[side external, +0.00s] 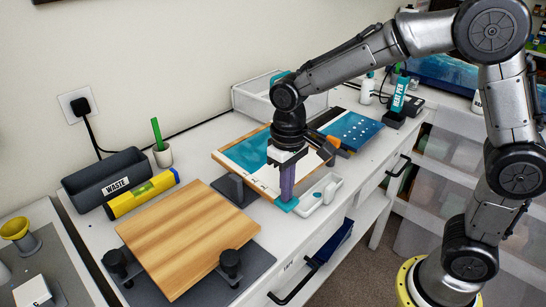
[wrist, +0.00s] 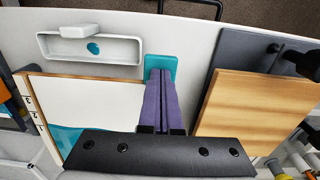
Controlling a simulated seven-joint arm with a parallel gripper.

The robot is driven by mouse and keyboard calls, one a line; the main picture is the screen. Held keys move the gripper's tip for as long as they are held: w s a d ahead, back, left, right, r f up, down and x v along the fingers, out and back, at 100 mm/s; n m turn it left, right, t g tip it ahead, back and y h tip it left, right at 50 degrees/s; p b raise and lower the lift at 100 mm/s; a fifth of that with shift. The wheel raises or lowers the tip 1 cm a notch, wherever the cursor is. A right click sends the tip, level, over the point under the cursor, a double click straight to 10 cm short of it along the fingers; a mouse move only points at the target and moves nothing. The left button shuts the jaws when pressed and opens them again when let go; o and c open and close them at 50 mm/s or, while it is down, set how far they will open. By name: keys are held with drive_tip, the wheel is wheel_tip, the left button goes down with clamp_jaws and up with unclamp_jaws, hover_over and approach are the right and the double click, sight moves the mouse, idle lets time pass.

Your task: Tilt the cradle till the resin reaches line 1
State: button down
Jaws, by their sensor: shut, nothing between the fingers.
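The cradle holds a wood-edged panel (side external: 227,157) with teal resin (side external: 246,151) over part of its white face. The wrist view shows the resin (wrist: 72,137) at the lower part of the panel, with bare white (wrist: 95,102) beyond it. Small marks (wrist: 30,102) run along the panel's left edge there; which is line 1 is too small to read. My gripper (side external: 286,196) points down with its purple fingers shut and empty. Its tips are at a teal tab (side external: 288,205) beside the panel's near corner; I cannot tell whether they touch. My gripper hides part of the panel.
A white tray (side external: 335,183) lies just right of the tab. A plain wooden board (side external: 185,235) with black clamps (side external: 230,262) stands left. A yellow level (side external: 125,203), a waste bin (side external: 85,190) and a heat pen (side external: 399,92) stand around. The bench's front edge is close.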

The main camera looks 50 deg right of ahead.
drive_tip(key=shift+r, duration=2.5)
drive_tip(key=shift+d+r, duration=0.2)
drive_tip(key=shift+r, duration=0.05)
drive_tip(key=s+d+r+m+t, duration=0.1)
drive_tip(key=s+d+r+t, duration=0.2)
drive_tip(key=s+d+r, duration=0.3)
drive_tip(key=s+d+f+n+t, duration=0.1)
drive_tip(key=s+f+t, duration=0.1)
drive_tip(key=s, duration=1)
drive_tip(key=shift+s+d+f+t, duration=0.15)
drive_tip(key=shift+d+f+t, duration=0.05)
drive_tip(key=shift+d+t, duration=0.15)
